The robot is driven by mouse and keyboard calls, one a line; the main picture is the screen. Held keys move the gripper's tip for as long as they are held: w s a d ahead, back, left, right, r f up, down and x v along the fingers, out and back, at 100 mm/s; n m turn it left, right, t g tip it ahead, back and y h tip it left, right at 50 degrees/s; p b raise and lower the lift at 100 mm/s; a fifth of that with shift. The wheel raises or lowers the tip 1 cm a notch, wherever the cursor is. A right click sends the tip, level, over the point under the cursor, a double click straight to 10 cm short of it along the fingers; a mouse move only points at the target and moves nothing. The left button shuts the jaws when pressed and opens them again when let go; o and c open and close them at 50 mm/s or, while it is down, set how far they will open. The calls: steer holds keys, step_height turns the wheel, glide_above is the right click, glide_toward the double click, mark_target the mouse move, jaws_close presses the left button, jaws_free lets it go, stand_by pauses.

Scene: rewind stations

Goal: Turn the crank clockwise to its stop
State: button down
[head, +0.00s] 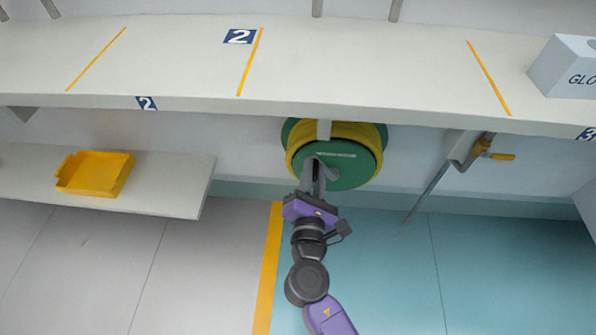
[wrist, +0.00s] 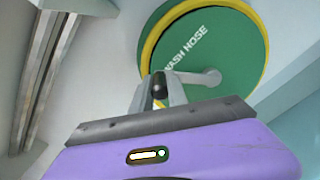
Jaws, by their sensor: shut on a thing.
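The green hose reel (head: 345,170) with a yellow rim hangs below the worktop. It also shows in the wrist view (wrist: 225,45), lettered "WASH HOSE". Its grey crank arm (wrist: 205,77) points left from the hub in the wrist view and ends at a dark handle (wrist: 158,84). My gripper (head: 317,178) is in front of the reel's lower left. In the wrist view my gripper (wrist: 159,92) is shut on the crank handle, with a finger on each side. In the head view the fingers partly hide the crank.
The worktop (head: 190,60) overhangs the reel. A lower shelf (head: 180,185) with a yellow tray (head: 97,173) is at left. A bracket with a yellow handle (head: 495,155) is at right, and a white box (head: 565,68) stands above. The blue floor (head: 480,270) is clear.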

steer(key=d+m+b, duration=0.4)
steer(key=d+m, duration=0.5)
steer(key=m, duration=0.4)
steer(key=shift+s+d+r, duration=0.15)
steer(key=shift+d+r, duration=0.05)
steer(key=shift+d, duration=0.3)
steer(key=c, duration=1.4)
jaws_free()
steer(key=shift+o, duration=0.5)
steer(key=s, duration=0.8)
steer(key=shift+a, duration=0.2)
